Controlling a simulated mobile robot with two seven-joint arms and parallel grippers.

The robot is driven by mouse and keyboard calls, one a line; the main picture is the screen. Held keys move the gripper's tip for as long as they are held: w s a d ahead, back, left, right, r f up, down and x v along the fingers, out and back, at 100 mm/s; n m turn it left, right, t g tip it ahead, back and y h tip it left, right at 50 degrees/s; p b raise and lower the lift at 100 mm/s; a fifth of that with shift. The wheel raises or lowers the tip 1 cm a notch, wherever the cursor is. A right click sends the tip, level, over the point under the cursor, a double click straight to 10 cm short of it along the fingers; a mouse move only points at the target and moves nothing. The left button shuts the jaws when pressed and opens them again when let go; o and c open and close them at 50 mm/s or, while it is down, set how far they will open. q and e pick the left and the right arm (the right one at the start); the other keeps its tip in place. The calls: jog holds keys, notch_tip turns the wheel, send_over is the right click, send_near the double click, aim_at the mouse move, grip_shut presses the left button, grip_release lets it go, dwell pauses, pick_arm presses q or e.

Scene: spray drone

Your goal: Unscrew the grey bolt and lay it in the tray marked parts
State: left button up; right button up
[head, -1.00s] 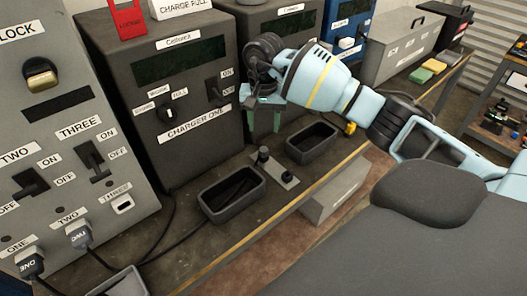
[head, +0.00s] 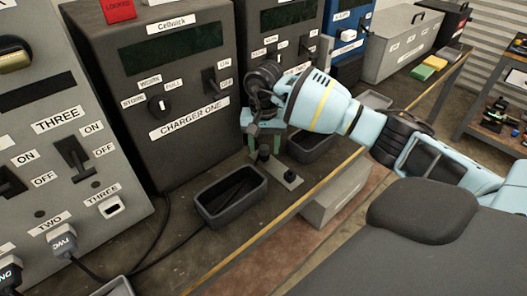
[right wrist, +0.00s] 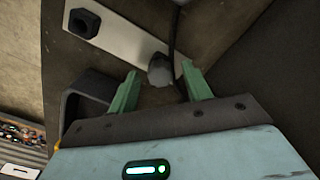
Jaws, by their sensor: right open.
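My right gripper (head: 262,141) is open and points down over the back end of a small metal plate (head: 281,181). In the right wrist view, a grey bolt (right wrist: 161,70) stands on the plate (right wrist: 125,42), just beyond and between the open fingertips (right wrist: 161,84). A black hexagonal piece (right wrist: 84,22) sits at the plate's other end; it also shows as a dark knob (head: 289,176) in the head view. A dark tray (head: 206,208) stands left of the plate, and another (head: 325,151) stands right, partly behind my arm. No tray marking is readable. My left gripper is not in view.
The charger marked Charger One (head: 150,75) stands close behind the gripper. A black cable (head: 160,225) runs along the bench left of the left tray. The bench's yellow front edge (head: 265,224) is near the plate. Sponges (head: 430,66) lie far right.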

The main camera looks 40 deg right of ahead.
aim_at(264, 147)
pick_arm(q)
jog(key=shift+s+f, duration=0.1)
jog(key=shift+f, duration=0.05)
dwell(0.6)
pick_arm(e)
jog(key=shift+c, duration=0.4)
grip_shut()
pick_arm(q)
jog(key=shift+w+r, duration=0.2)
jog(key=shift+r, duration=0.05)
pick_arm(e)
jog(key=shift+r, duration=0.2)
jog(key=shift+r+p, duration=0.45)
jog(key=shift+r, duration=0.3)
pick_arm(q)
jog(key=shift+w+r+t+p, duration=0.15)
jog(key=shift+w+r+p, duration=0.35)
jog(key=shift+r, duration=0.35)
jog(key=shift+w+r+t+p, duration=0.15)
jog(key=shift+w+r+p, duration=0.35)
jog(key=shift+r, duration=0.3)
pick_arm(e)
jog(key=shift+r, duration=2.15)
